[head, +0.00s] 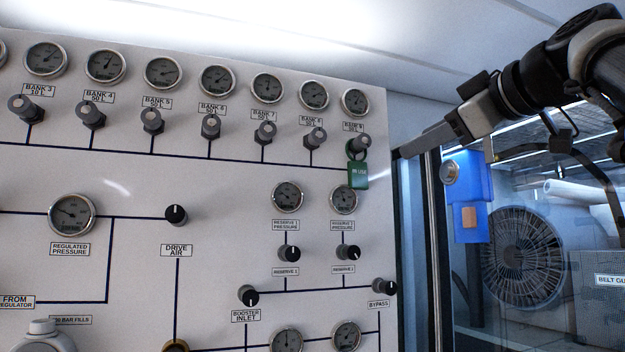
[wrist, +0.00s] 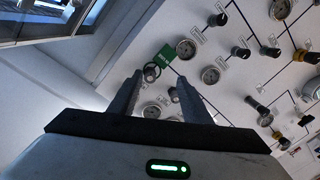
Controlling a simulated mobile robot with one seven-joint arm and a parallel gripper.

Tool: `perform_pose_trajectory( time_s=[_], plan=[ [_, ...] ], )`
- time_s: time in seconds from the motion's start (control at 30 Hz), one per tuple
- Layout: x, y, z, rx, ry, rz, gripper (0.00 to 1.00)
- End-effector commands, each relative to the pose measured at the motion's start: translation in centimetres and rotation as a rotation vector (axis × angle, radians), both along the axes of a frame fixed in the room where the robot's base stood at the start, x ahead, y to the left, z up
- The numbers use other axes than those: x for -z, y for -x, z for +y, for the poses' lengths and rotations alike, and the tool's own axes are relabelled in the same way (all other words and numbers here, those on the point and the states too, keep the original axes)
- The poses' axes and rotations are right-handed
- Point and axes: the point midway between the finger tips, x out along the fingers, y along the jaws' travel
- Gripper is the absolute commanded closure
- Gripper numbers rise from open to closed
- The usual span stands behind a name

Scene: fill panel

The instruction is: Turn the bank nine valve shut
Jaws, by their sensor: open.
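The bank nine valve (head: 361,143) is a small dark knob at the right end of the panel's upper valve row, under its gauge (head: 355,102). A green tag (head: 358,175) reading "IN USE" hangs below it from a green ring around the valve. In the wrist view the valve (wrist: 150,72) shows inside the ring, beyond and between my fingertips, with the tag (wrist: 165,56) beside it. My gripper (wrist: 160,80) is open and empty. In the head view my gripper (head: 407,153) is right of the valve, apart from it, near the panel's right edge.
The bank 8 valve (head: 315,138) is the close neighbour on the left. Several more knobs and gauges fill the panel (head: 200,270). A glazed opening with a fan (head: 520,257) and a blue box (head: 468,185) lies to the right.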

Motion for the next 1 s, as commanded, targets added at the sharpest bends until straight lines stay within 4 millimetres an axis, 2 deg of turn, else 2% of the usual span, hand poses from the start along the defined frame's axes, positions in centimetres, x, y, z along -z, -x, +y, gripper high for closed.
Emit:
perform_pose_trajectory(
  time_s=[0.03, 0.1, 0.2, 0.33, 1.0],
  plan=[
    [-1.7, 0.8, -0.1, -0.009, 0.055, -0.054, 0.56],
    [-3.2, 1.7, 0.1, -0.024, 0.114, -0.105, 0.56],
    [-4.2, 2.1, 0.4, -0.035, 0.153, -0.139, 0.56],
    [-4.3, 1.0, 1.0, -0.040, 0.157, -0.142, 0.56],
    [-4.4, -11.6, 6.2, -0.038, 0.155, -0.140, 0.56]
  ],
)
